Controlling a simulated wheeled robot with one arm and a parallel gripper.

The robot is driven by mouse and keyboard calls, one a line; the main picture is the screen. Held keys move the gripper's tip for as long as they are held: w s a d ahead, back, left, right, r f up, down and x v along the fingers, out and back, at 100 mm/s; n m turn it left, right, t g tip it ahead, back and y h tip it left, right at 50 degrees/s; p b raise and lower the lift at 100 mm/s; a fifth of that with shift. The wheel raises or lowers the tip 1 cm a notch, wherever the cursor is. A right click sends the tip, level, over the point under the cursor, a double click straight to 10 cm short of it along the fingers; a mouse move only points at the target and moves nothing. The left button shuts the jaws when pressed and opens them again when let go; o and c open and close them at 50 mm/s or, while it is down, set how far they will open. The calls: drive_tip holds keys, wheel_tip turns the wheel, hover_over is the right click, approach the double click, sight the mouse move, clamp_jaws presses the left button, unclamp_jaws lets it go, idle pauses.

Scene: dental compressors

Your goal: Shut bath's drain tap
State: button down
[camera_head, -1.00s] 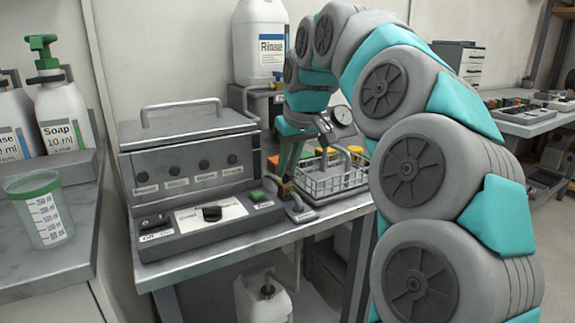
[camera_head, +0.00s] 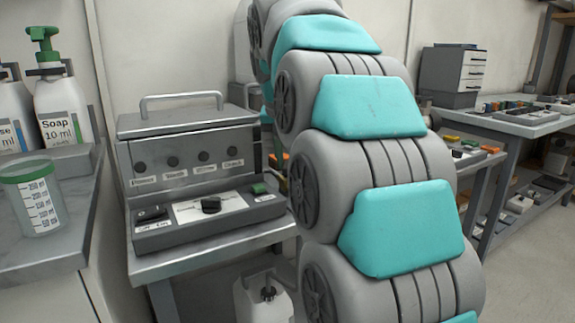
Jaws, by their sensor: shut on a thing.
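The bath (camera_head: 188,150) is a grey metal box with a lid and a handle on top, standing on a metal table left of my arm. Its front has a row of dark round marks with labels and a control panel (camera_head: 208,208) with a black knob and a green button. The drain tap is not visible; my arm covers the area at the bath's right side. My gripper is hidden behind my own arm, so its contact with the tap cannot be seen.
A left counter (camera_head: 75,255) holds a soap bottle (camera_head: 62,110) and a green-rimmed measuring cup (camera_head: 38,200). A white jug (camera_head: 262,297) stands under the bath's table. A bench with drawers (camera_head: 455,75) and small parts is at the right. Floor shows between.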

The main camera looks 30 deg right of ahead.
drive_tip(key=m, duration=0.2)
drive_tip(key=m+g+h, duration=0.1)
drive_tip(key=m, duration=0.1)
drive_tip(key=shift+w+a, duration=0.15)
drive_tip(key=shift+w, duration=0.05)
drive_tip(key=shift+w+r+m+g+h+p, duration=0.1)
drive_tip(key=shift+m+g+h+p, duration=0.45)
drive_tip(key=shift+m, duration=1.25)
drive_tip(key=shift+g, duration=0.25)
drive_tip(key=c, duration=0.8)
unclamp_jaws()
drive_tip(key=shift+c, duration=0.2)
